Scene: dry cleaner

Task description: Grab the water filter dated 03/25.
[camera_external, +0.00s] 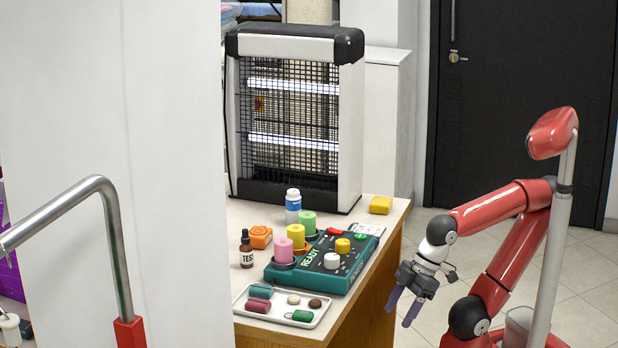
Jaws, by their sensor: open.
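No label reading 03/25 is legible, and I cannot tell which thing is the water filter. Pink (283,252), yellow (297,236) and green (308,223) upright cylinders stand in a row on the table (384,217), seemingly on dark round bases. A white bottle with a blue label (293,202) stands behind them. A dark dropper bottle marked TEST (246,251) stands at their left. My gripper (401,308) is open and empty, pointing down beside the table's right edge, apart from everything on it.
A teal device marked READY (320,276) with coloured knobs sits near the table's right edge. A white tray (262,320) holds several small pieces in front. A caged lamp unit (351,130) stands behind. A yellow block (381,204) lies right. A white panel (165,150) hides the left side.

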